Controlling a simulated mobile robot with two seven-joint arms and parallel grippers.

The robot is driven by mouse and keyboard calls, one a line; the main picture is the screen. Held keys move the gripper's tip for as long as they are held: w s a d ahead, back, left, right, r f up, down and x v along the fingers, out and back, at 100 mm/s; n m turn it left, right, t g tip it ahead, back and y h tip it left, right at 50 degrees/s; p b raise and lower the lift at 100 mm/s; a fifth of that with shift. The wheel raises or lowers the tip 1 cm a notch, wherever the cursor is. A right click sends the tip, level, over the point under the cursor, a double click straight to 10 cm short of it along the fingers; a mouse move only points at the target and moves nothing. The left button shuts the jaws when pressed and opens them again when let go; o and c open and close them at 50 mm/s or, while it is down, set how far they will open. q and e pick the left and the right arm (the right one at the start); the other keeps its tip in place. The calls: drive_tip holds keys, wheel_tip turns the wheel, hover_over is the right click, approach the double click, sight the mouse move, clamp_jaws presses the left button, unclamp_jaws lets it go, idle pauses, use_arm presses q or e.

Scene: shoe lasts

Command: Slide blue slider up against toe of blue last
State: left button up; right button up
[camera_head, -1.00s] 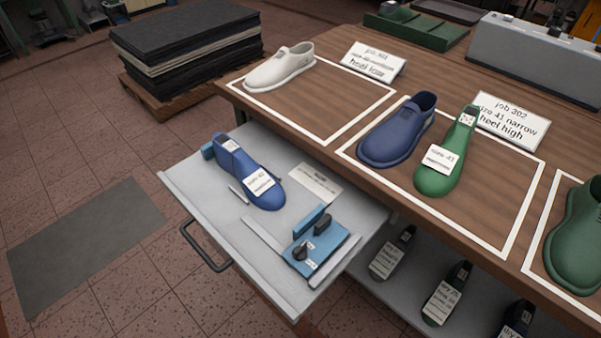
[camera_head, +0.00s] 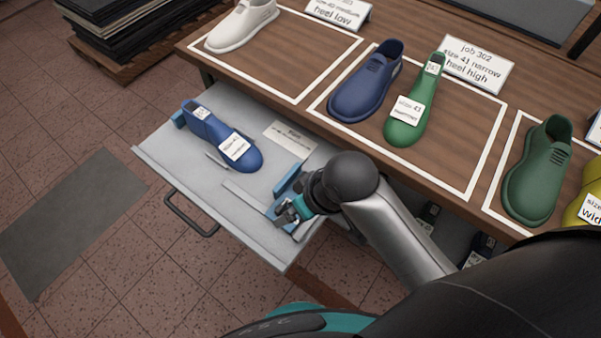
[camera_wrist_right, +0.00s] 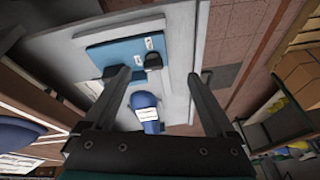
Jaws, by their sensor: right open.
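The blue last (camera_head: 215,134) lies on the grey pull-out drawer with a white label, its toe facing the slider. It also shows in the right wrist view (camera_wrist_right: 146,100). The blue slider (camera_head: 287,179) is a flat plate with a raised block, apart from the toe and partly hidden by my right gripper. In the right wrist view the slider plate (camera_wrist_right: 112,53) shows with a dark knob (camera_wrist_right: 153,61). My right gripper (camera_head: 288,212) is over the slider's near end. Its fingers (camera_wrist_right: 166,74) are open, apart and empty, with the knob in view between them. My left gripper is not in view.
The drawer (camera_head: 240,110) juts out below the wooden bench (camera_head: 315,60). A pale strip (camera_head: 245,197) and a paper note (camera_head: 290,138) lie on it. The bench carries white, navy and green shoes with signs. Lasts stand on a lower shelf.

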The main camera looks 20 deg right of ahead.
drive_tip(key=w+a+r+n+g, duration=0.1)
drive_tip(key=w+a+r+n, duration=0.2)
drive_tip(key=w+a+r, duration=0.1)
wheel_tip(320, 180, up, 3)
drive_tip(key=g+h, duration=0.2)
drive_tip(key=h, duration=0.1)
hover_over(294, 196)
drive_tip(key=w+d, duration=0.2)
wheel_tip(294, 196, down, 15)
drive_tip(key=b, duration=0.4)
drive_tip(key=shift+w+d+f, duration=0.1)
drive_tip(key=shift+w+d, duration=0.05)
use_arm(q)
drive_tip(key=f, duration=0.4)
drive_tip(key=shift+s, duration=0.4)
use_arm(e)
clamp_jaws()
